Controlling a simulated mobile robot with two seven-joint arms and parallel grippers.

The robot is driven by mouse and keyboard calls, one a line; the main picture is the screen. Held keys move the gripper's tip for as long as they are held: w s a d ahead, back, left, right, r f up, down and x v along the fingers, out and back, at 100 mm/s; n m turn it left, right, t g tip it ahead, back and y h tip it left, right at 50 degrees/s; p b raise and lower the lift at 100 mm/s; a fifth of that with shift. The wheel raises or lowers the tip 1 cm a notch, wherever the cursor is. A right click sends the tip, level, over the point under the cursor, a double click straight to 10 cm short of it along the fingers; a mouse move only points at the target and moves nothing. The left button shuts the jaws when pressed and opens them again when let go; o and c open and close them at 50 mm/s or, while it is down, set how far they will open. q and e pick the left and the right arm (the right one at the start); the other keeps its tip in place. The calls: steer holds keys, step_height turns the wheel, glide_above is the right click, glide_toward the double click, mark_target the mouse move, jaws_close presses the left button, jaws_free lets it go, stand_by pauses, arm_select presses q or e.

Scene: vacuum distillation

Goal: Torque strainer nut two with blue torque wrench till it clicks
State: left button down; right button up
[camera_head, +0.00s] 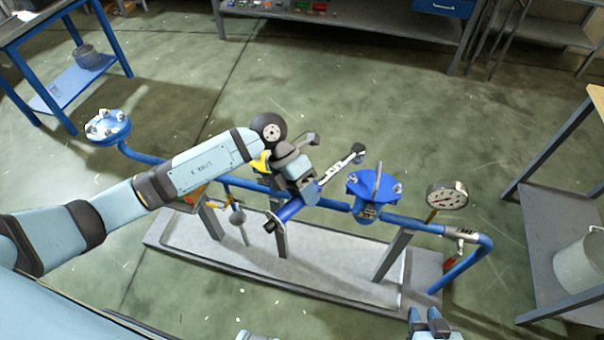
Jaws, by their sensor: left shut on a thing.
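The blue torque wrench (290,209) has a blue handle and a silver shaft that slants up and right to a dark head. My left gripper (305,186) is shut on it near where handle and shaft meet. The blue strainer (371,186) stands on the pipe right of the gripper, with several nuts on its round flange. The wrench head appears just above and left of this flange; contact with a nut cannot be told. Which nut is number two cannot be told. My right gripper (431,322) is partly in view at the bottom edge, apart from the strainer; its opening is unclear.
A blue pipe (328,204) runs over a grey base plate (215,250). A pressure gauge (447,195) stands right of the strainer, and a bolted blue flange (107,127) is at far left. A bench with a bucket (582,263) is at right. The floor behind is largely open.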

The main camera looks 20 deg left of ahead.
arm_select(q)
steer(key=shift+f, duration=0.15)
steer(key=shift+s, duration=0.1)
steer(key=shift+f, duration=0.2)
steer(key=shift+f+b, duration=0.75)
steer(key=shift+f, duration=0.05)
steer(key=shift+f+b, duration=0.5)
steer(key=shift+f, duration=0.4)
